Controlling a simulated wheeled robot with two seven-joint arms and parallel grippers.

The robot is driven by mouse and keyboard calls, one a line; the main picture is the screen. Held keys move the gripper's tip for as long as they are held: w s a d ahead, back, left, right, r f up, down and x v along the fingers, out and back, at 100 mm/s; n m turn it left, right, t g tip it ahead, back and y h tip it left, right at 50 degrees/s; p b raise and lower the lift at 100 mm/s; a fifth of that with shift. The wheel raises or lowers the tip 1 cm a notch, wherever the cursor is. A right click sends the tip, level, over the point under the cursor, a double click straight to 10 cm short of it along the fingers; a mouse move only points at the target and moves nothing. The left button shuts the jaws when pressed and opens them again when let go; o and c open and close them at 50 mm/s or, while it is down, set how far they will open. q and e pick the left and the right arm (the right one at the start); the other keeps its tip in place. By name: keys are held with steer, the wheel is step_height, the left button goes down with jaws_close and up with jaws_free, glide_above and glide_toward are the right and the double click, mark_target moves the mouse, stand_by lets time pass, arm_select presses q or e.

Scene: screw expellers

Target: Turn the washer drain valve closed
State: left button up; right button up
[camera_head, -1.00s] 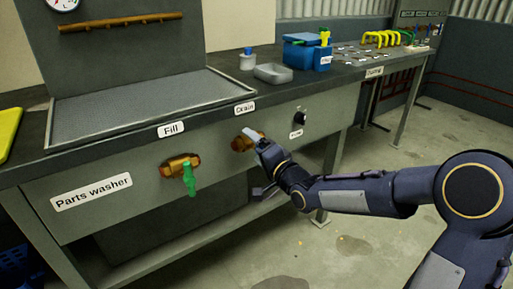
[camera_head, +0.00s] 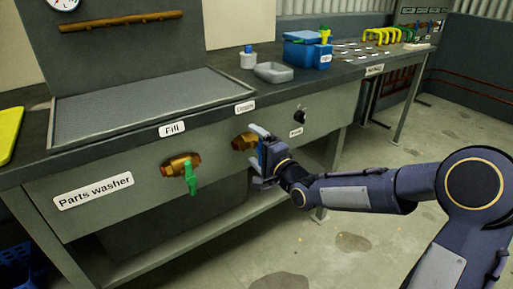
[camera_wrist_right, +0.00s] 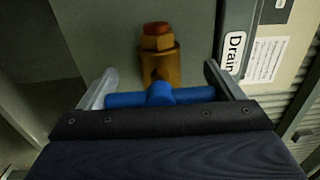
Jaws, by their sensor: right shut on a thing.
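The brass drain valve (camera_head: 244,141) sits on the front panel of the parts washer, under the drain label. Its blue handle (camera_head: 262,154) is partly hidden by my right gripper (camera_head: 261,158), with one finger above it and one below. In the right wrist view the blue handle (camera_wrist_right: 160,95) lies crosswise between the two fingers of my right gripper (camera_wrist_right: 163,90), and the brass valve body (camera_wrist_right: 160,64) shows beyond it. The right gripper is shut on the handle, its fingers near the bar's ends. My left gripper is not in view.
The fill valve (camera_head: 180,166) with its green handle hanging down is to the left. A black knob (camera_head: 301,115) is on the panel to the right. A grey tray (camera_head: 274,72) and a blue box (camera_head: 302,52) stand on the bench. Floor in front is clear.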

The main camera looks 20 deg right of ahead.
steer(key=o, duration=0.8)
steer(key=shift+c, duration=0.2)
steer(key=shift+s, duration=0.1)
steer(key=shift+s+d, duration=0.2)
steer(key=shift+s, duration=0.1)
steer(key=p+v, duration=0.2)
steer(key=v, duration=0.5)
